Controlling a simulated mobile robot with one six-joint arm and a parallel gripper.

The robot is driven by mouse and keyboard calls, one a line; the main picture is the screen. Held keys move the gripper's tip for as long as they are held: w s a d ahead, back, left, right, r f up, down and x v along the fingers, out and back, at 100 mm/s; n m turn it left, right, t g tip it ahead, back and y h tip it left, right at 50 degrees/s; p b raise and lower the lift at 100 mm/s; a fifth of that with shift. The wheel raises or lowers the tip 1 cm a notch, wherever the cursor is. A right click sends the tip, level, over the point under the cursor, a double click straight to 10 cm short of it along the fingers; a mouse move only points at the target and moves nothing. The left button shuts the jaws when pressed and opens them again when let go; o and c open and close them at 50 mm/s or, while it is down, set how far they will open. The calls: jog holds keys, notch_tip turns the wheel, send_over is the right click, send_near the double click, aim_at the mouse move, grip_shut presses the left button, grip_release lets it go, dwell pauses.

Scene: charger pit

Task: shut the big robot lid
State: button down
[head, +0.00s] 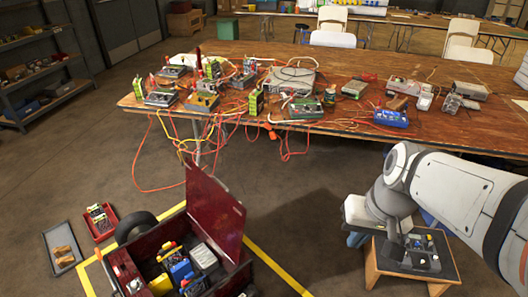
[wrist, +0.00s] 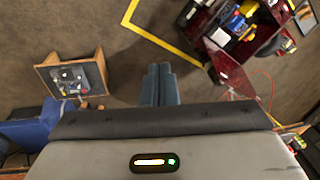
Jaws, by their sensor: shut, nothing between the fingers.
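The big robot (head: 122,264) is a dark red, wheeled, open-topped box at the lower left of the head view. Coloured parts show inside it. Its red lid (head: 215,213) stands raised on the box's right and far side. In the wrist view the big robot (wrist: 203,18) is at the upper right, with the lid (wrist: 229,68) below it. My gripper (head: 356,240) is at the right of the head view, fingers pointing down, clear of the lid. In the wrist view its blue-grey fingers (wrist: 158,84) are together and empty.
A small wooden stand (head: 372,268) with a dark tray of parts is beside my gripper. A long wooden table (head: 262,49) with electronics and hanging cables lies behind. Red and grey trays (head: 52,240) lie left of the box. Yellow floor tape (head: 268,264) borders it. Floor between lid and gripper is clear.

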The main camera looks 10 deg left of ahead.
jog(key=w+a+f+m+g+y+b, duration=0.2)
jog(key=w+a+f+y+b, duration=0.85)
jog(key=w+a+f, duration=0.5)
jog(key=w+a+f+m+t+y+b, duration=0.25)
jog(key=w+f+t+b, duration=0.2)
jog(key=w+f, duration=0.5)
jog(key=w+a+f+m+t+y+b, duration=0.25)
jog(key=w+f+t+b, duration=0.2)
jog(key=w+f, duration=0.5)
jog(key=a+b, duration=0.2)
jog(key=a, duration=0.8)
jog(key=shift+w+a+r+g, duration=0.15)
jog(key=shift+r+g, duration=0.05)
jog(key=shift+g, duration=0.1)
